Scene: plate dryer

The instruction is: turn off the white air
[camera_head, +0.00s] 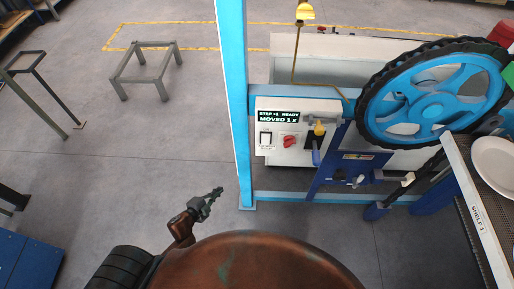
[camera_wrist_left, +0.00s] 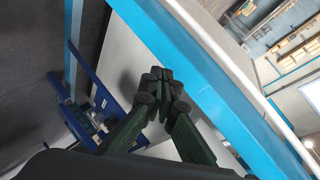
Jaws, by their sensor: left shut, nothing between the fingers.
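A yellow-topped fitting (camera_head: 319,128) with a blue lower part is at the box's right side. Small dark and white fittings (camera_head: 357,181) are on the blue bracket below. I cannot tell which part is the white air control. My left gripper (camera_head: 218,191) is shut and empty, left of the blue post and apart from the box. Its closed fingers show in the left wrist view (camera_wrist_left: 161,78). My right gripper is not in view.
A blue upright post (camera_head: 233,100) stands between my left gripper and the control box. A large blue wheel with a black rim (camera_head: 432,93) is at the right. A shelf edge (camera_head: 477,215) and white plate (camera_head: 496,160) are at far right.

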